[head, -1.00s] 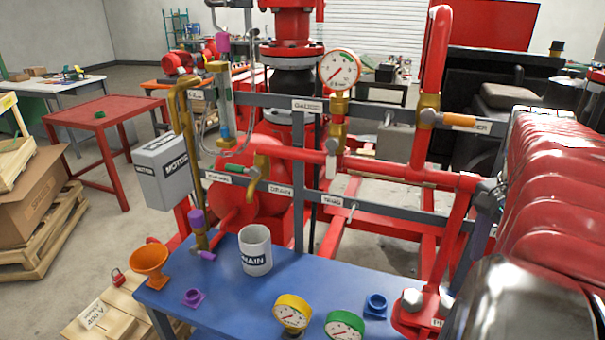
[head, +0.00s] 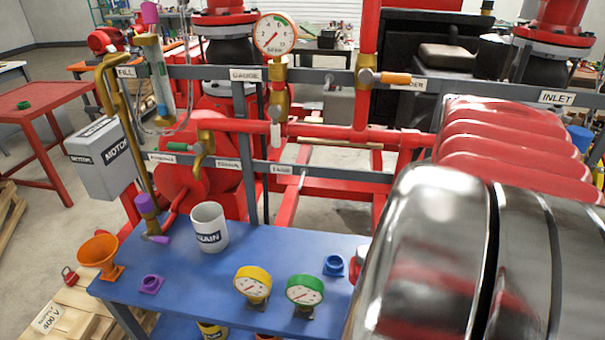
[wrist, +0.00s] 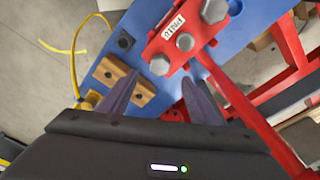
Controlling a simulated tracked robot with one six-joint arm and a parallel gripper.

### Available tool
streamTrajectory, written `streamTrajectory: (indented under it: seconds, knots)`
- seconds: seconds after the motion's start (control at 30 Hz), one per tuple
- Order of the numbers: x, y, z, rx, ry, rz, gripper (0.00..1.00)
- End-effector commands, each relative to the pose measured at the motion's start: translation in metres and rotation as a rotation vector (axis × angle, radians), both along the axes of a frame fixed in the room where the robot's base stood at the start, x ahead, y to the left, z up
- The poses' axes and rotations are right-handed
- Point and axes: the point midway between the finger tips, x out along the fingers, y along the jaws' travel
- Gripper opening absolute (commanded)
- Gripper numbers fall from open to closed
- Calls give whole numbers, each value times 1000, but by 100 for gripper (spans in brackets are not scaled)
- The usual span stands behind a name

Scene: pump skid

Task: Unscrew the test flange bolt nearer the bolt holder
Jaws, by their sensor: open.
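In the wrist view the red test flange (wrist: 193,32) carries a white label and silver bolt heads. One bolt (wrist: 160,65) sits at the end nearer a wooden block with holes (wrist: 145,94), which looks like the bolt holder. Another bolt (wrist: 214,11) is at the far end, with a round grey head (wrist: 185,41) between. My gripper (wrist: 159,79) is open, its two dark fingers spread to either side of the nearer bolt, apart from it. The left finger covers part of the wooden block. In the head view my arm hides most of the flange.
The blue table (head: 205,275) holds a white mug (head: 209,227), an orange funnel (head: 100,256), a yellow gauge (head: 252,284), a green gauge (head: 304,292) and a blue fitting (head: 334,265). Red pipework and grey rails (head: 330,170) stand behind. A yellow cable (wrist: 75,45) shows in the wrist view.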

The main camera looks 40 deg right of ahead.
Motion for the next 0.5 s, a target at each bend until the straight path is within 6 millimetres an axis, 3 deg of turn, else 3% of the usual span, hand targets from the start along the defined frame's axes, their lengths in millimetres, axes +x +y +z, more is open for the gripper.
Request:
streamTrajectory:
  seconds: [0.5]
  knots:
    - [-2,-8,-71,1,1,1,56]
